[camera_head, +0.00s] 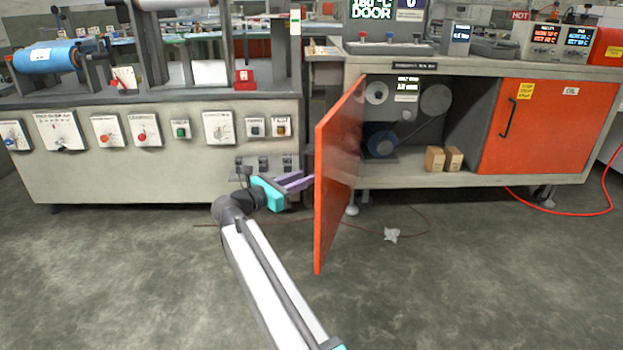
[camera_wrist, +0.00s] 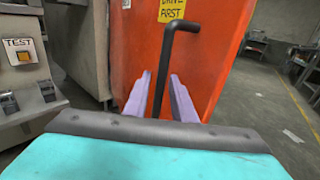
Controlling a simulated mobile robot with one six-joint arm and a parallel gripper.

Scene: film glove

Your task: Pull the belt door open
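The belt door (camera_head: 338,170) is an orange panel on the left of the machine's lower cabinet. It stands swung well out toward me, and the cabinet inside shows. Its black bar handle (camera_wrist: 172,65) is on the door's outer face in the wrist view; the head view hides it. My gripper (camera_head: 306,182) is at the door's outer face, left of it. In the wrist view its purple fingers (camera_wrist: 162,78) stand apart, one on each side of the handle, with narrow gaps beside it. The fingers are around the handle but do not look closed on it.
The open compartment holds pulleys, a motor (camera_head: 381,141) and small cardboard boxes (camera_head: 435,158). A second orange door (camera_head: 548,128) at the right is shut. A control panel (camera_head: 160,150) stands left of my gripper. The floor in front is mostly clear, with crumpled paper (camera_head: 391,235).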

